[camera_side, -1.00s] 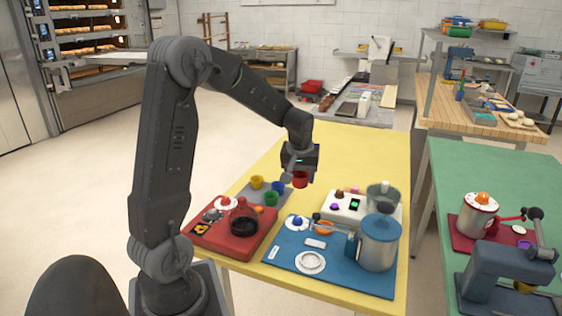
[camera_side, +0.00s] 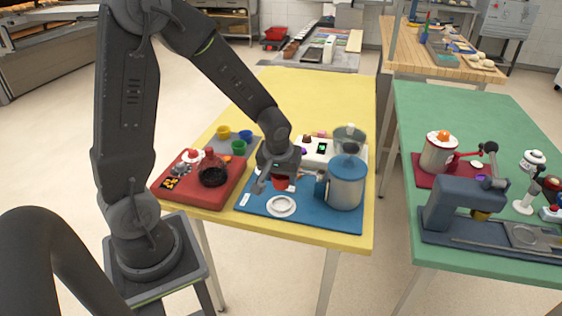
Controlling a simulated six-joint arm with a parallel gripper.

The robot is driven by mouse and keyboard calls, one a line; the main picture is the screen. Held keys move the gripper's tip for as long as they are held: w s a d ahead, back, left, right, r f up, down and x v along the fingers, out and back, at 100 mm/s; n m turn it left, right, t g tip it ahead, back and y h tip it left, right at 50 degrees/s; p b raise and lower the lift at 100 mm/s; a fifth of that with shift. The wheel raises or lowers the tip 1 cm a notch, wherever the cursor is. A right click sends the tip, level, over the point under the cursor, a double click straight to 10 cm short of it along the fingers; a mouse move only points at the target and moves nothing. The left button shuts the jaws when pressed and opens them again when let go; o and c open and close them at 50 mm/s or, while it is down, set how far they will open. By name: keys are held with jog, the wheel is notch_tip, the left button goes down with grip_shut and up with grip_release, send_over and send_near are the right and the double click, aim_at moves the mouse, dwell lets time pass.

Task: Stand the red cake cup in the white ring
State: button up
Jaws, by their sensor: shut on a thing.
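The red cake cup (camera_side: 281,184) is in my gripper (camera_side: 277,179), which is shut on it. The arm and fingers hide part of the cup. My gripper is over the blue mat (camera_side: 325,219), just behind the white ring in the picture. The white ring (camera_side: 281,206) lies flat on the blue mat near its front edge, and no cup shows in it. The cup looks upright and apart from the ring; its exact height above the mat is hard to tell.
A blue-lidded grey pot (camera_side: 346,185) stands close to the right of my gripper. A red board (camera_side: 194,194) with a dark round dish lies to the left. Yellow, blue and green cups (camera_side: 238,148) stand behind it. A white device (camera_side: 317,147) is behind the mat.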

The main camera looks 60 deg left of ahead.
aim_at(282, 203)
jog(key=shift+f, duration=3.05)
jog(key=shift+f, duration=0.55)
jog(key=o, duration=0.6)
jog(key=shift+v, duration=5.45)
jog(key=shift+w, duration=0.1)
jog(key=s+d+r+m+t, duration=0.1)
jog(key=s+d+r+m, duration=0.1)
jog(key=r, duration=0.3)
jog(key=s+d+r+m+t+h, duration=0.1)
jog(key=s+d+r+m, duration=0.2)
jog(key=s+r+m, duration=0.1)
jog(key=s+d+r+m+t+h, duration=0.1)
jog(key=s+d+r+m, duration=0.2)
jog(key=s+r, duration=0.2)
jog(key=shift+s+d+r, duration=0.15)
jog(key=shift+r, duration=0.2)
